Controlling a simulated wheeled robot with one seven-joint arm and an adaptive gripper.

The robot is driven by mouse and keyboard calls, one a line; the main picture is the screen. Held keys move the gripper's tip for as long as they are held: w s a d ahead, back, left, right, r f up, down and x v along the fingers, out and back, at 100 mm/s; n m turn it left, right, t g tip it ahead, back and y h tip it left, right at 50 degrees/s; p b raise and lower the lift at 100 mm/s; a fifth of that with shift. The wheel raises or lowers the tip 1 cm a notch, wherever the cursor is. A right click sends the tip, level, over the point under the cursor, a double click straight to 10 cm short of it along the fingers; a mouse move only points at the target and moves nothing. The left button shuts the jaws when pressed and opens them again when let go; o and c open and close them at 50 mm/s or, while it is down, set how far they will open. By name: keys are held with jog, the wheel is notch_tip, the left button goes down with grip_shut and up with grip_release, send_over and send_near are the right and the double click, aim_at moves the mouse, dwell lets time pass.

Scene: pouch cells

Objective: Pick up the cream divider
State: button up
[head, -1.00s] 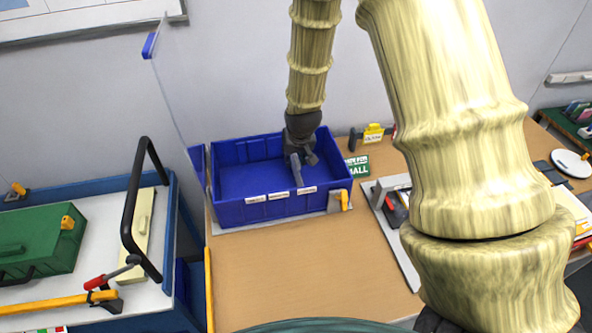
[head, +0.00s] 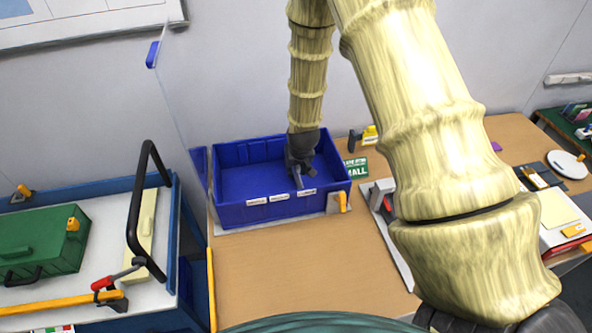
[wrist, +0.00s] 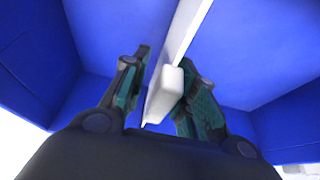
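A pale, off-white divider (wrist: 188,28) with a thicker block at its near end stands inside the blue bin (head: 232,213). My gripper (head: 299,172) reaches down into the right part of this bin. In the wrist view, the two fingers of my gripper (wrist: 168,88) are apart, with the divider between them. The right finger is close to the divider's block or touching it; a narrow gap shows on the left. In the head view, the gripper hides most of the divider.
The bin's blue walls surround my gripper. A yellow clip (head: 343,201) sits at its front right corner. A clear panel stands left of the bin. A cart on the left holds a green case (head: 45,240) and a cream panel (head: 147,222). The table front is clear.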

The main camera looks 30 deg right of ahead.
jog(key=shift+x, duration=0.75)
grip_shut()
